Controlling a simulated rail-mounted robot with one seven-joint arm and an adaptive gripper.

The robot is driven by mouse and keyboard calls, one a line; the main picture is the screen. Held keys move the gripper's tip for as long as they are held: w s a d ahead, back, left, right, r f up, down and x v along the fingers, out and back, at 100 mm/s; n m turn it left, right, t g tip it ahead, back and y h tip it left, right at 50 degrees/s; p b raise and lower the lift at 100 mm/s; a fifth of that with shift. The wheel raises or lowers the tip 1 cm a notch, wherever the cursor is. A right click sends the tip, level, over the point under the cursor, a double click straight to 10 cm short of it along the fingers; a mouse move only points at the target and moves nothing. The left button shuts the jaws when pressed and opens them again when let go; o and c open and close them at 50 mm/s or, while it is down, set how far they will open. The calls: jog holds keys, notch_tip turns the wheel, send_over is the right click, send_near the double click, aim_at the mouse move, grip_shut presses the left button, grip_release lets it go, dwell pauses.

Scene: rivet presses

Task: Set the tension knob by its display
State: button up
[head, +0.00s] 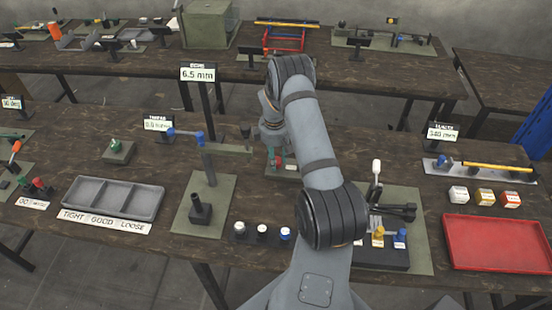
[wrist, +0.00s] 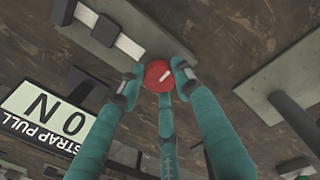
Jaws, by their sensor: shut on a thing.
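The display (wrist: 45,112), labelled STRAP PULL, is at the left of the wrist view and shows a large 0 and N at a slant. A grey plate (wrist: 150,37) carries a white strip with a dark piece on it.
In the head view, a green-based press (head: 203,200) with a 6.5 mm display (head: 198,73) stands left of my arm. A grey sorting tray (head: 115,198) is farther left. A red tray (head: 495,243) and small boxes are at right. Another bench with fixtures stands behind.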

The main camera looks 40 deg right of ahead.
jog(key=shift+c, duration=0.5)
jog(key=shift+f+m+b, duration=0.15)
jog(key=shift+m+b, duration=0.15)
jog(key=shift+b, duration=0.15)
jog(key=shift+f+m+b, duration=0.1)
jog(key=shift+m+b, duration=0.5)
jog(key=shift+b, duration=0.15)
jog(key=m+b, duration=0.3)
jog(key=shift+b, duration=0.3)
jog(key=m+g+b, duration=0.1)
jog(key=m+b, duration=0.2)
jog(key=m, duration=0.2)
jog(key=shift+m+b, duration=0.4)
jog(key=shift+r, duration=0.2)
jog(key=o, duration=1.2)
jog(key=shift+c, duration=0.2)
jog(key=shift+w, duration=0.1)
